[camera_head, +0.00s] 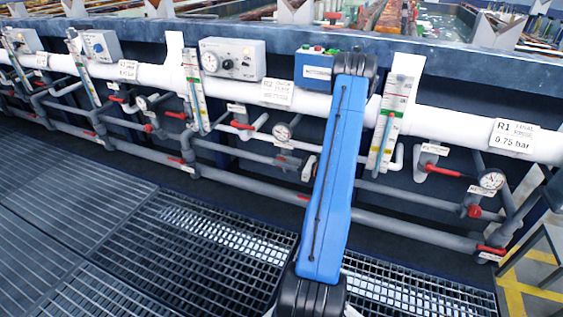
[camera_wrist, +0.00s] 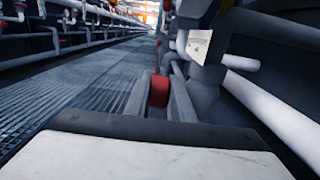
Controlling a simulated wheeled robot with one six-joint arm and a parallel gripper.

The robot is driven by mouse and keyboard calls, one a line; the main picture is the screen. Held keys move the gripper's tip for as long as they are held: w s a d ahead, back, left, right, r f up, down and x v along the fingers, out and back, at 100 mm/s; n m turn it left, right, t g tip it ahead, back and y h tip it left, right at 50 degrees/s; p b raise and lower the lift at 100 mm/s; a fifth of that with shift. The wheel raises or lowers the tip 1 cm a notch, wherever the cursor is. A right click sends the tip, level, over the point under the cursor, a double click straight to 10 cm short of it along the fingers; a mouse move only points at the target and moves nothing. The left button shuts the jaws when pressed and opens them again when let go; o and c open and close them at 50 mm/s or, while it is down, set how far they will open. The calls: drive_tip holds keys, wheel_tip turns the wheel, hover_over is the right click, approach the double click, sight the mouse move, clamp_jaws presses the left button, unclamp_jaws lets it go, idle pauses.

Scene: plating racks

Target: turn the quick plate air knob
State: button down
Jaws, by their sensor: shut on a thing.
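In the wrist view my gripper (camera_wrist: 160,84) has its two grey fingers on either side of a red knob (camera_wrist: 158,92), shut on it. A white label plate (camera_wrist: 198,46) hangs on grey pipework just beyond and to the right; its writing is too small to read. In the head view my blue arm reaches down across the middle of the pipe rack, and my gripper and the held knob are hidden there. I cannot tell from any label whether this is the quick plate air knob.
A white pipe (camera_head: 450,124) runs across the rack, with grey pipes (camera_head: 390,197) below. Several red valve handles (camera_head: 443,171), round gauges (camera_head: 491,179) and flow tubes (camera_head: 194,90) crowd the front. Open grating floor (camera_head: 80,200) lies at the left.

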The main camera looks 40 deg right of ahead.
drive_tip(key=c, duration=1.8)
unclamp_jaws()
drive_tip(key=shift+g, duration=0.3)
